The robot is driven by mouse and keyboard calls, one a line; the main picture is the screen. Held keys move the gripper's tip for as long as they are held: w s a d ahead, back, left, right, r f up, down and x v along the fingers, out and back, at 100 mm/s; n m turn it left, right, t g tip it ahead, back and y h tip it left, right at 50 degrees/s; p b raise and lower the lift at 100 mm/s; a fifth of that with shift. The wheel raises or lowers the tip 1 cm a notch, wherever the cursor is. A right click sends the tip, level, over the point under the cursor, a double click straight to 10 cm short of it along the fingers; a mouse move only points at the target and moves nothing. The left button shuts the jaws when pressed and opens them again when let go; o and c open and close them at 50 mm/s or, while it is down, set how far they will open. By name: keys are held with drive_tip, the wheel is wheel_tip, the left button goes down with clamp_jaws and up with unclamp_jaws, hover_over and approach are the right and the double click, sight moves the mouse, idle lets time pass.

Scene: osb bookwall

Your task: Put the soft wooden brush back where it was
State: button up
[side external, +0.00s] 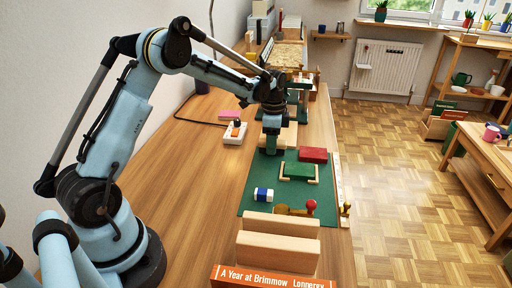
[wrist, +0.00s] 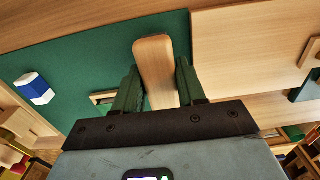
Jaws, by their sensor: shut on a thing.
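The soft wooden brush shows in the wrist view as a smooth, pale wooden piece with a rounded end (wrist: 154,62). It stands between the two dark green fingers of my gripper (wrist: 158,88), which is shut on it. Its lower part and any bristles are hidden by the gripper. In the side view my gripper (side external: 272,146) points down over the far left part of the green mat (side external: 240,208). The brush cannot be made out there, and I cannot tell whether it touches the mat.
Wooden blocks (side external: 282,222) stand in front. Bare table is free at left.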

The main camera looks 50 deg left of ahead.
drive_tip(key=shift+f, duration=0.3)
drive_tip(key=shift+f, duration=0.1)
drive_tip(key=o, duration=0.9)
wheel_tip(320, 180, up, 12)
drive_tip(key=s+d+r+n+t, duration=0.4)
drive_tip(key=s+d+r+n, duration=0.1)
drive_tip(key=s+d, duration=0.35)
drive_tip(key=shift+s+d+f+n+t, duration=0.55)
drive_tip(key=shift+s+d+f+n, duration=0.2)
drive_tip(key=shift+s, duration=0.9)
drive_tip(key=shift+s+d+f+n+t, duration=0.6)
drive_tip(key=shift+s+d, duration=0.3)
drive_tip(key=shift+s, duration=0.7)
drive_tip(key=shift+s+d+f+n+t, duration=0.45)
drive_tip(key=shift+s+d+f+n, duration=0.3)
drive_tip(key=shift+s, duration=0.9)
